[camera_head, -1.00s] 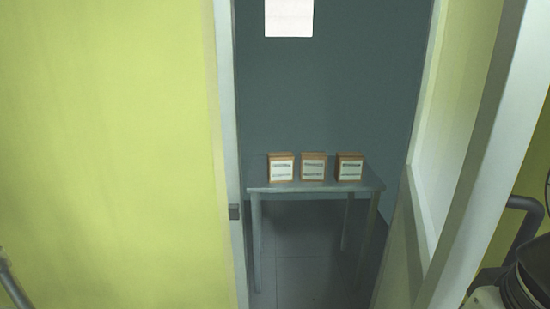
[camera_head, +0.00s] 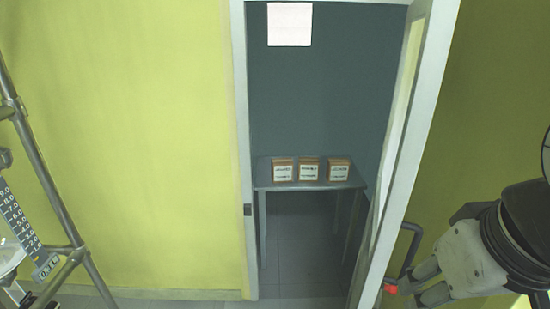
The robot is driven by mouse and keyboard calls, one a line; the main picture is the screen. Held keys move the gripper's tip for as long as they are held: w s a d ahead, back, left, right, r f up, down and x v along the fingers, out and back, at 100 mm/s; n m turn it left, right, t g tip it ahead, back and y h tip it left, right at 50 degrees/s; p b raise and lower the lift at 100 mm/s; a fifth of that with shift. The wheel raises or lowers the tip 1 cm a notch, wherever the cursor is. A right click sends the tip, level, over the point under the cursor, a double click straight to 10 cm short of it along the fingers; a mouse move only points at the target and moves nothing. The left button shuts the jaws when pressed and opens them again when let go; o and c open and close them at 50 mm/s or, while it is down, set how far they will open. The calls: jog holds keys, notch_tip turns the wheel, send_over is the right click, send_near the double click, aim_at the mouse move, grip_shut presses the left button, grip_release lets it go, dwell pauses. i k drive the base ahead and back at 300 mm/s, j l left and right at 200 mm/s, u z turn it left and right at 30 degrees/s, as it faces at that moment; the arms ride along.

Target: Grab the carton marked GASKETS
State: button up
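Three brown cartons with white labels stand in a row on a small grey table beyond a doorway: a left carton (camera_head: 283,169), a middle carton (camera_head: 309,169) and a right carton (camera_head: 339,169). The label print is too small to read, so I cannot tell which is marked GASKETS. My gripper (camera_head: 428,283) is at the lower right, on the near side of the doorway and well apart from the cartons. Its grey fingers point left. Whether they are open or shut is unclear, and I see no carton in it.
The doorway has a pale frame (camera_head: 240,130) and an open door at its right. The grey table (camera_head: 262,186) stands inside. A dark bent bar with a red end (camera_head: 391,287) is beside my gripper. A metal frame (camera_head: 45,175) with a scaled vessel stands at the left.

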aim_at(282, 168)
jog(key=i+j, duration=0.1)
jog(key=j, duration=0.3)
jog(key=i+j+z, duration=0.1)
jog(key=j, duration=0.3)
jog(key=i+j, duration=0.15)
jog(key=j, duration=0.25)
jog(key=i+j, duration=0.2)
jog(key=i, duration=0.25)
jog(key=i+j+z, duration=0.15)
jog(key=i, duration=0.25)
jog(key=i+j, duration=0.35)
jog(key=i+l+z, duration=0.1)
jog(key=i, duration=0.6)
